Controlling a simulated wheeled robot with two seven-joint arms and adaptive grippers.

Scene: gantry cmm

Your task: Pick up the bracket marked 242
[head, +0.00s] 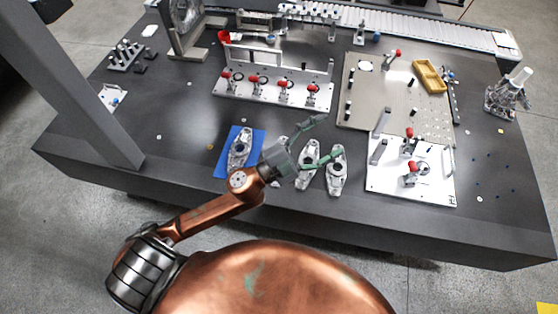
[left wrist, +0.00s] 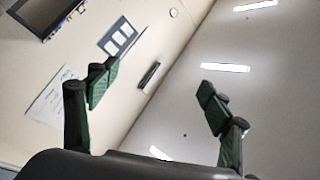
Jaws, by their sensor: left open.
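Several silver-grey brackets lie near the front edge of the dark table in the head view. One bracket (head: 239,148) lies on a blue mat (head: 222,163). Two more, a middle bracket (head: 307,172) and a right bracket (head: 337,173), lie side by side to its right. Another is partly hidden behind my left gripper. No number is legible on any bracket. My left gripper (head: 327,138) is open and empty, its green fingers spread over the middle and right brackets in the picture. In the left wrist view the open fingers (left wrist: 158,93) face the wall and ceiling, with nothing between them. My right gripper is not in view.
A white fixture plate with red-knobbed clamps (head: 262,96) stands behind the brackets. A second white plate (head: 385,183) with clamps lies right of them. A grey gantry post (head: 82,85) rises at the left. The table between the blue mat and post is mostly clear.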

